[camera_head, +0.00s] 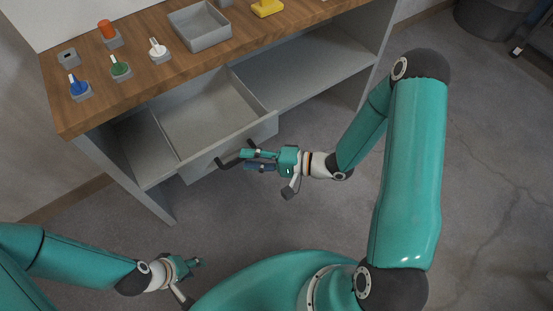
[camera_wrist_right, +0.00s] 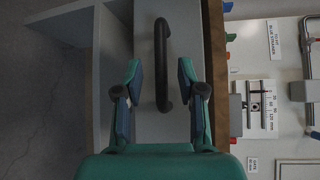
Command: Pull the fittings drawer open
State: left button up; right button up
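The grey fittings drawer (camera_head: 205,112) is slid out from under the wooden worktop in the head view, and its inside looks empty. Its dark bar handle (camera_head: 229,162) is on the front panel. My right gripper (camera_head: 254,160) is at this handle. In the right wrist view the black handle (camera_wrist_right: 161,62) lies between the fingers of my right gripper (camera_wrist_right: 159,72), with a gap on each side, so the gripper is open around it. My left gripper (camera_head: 195,264) is low at the lower left, away from the drawer; its finger opening is unclear.
On the wooden worktop (camera_head: 150,75) are a grey tray (camera_head: 200,25), a yellow item (camera_head: 267,7) and several small coloured fittings in grey holders. An open grey shelf (camera_head: 305,68) is right of the drawer. Floor in front is clear. A dark bin (camera_head: 488,18) stands at upper right.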

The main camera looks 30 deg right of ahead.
jog(key=v, duration=0.8)
jog(key=shift+s+d, duration=0.25)
jog(key=shift+s, duration=0.05)
jog(key=shift+a, duration=0.1)
jog(key=w+a+r+n+g+h+p, duration=0.1)
jog(key=w+a+r+g+h+p, duration=0.15)
jog(key=a+p, duration=0.8)
jog(key=s+d+f+n+g+h+b, duration=0.2)
jog(key=s+f+n+g+h, duration=0.4)
jog(key=s+f, duration=0.5)
jog(key=shift+f+g, duration=0.2)
jog(key=shift+g, duration=0.25)
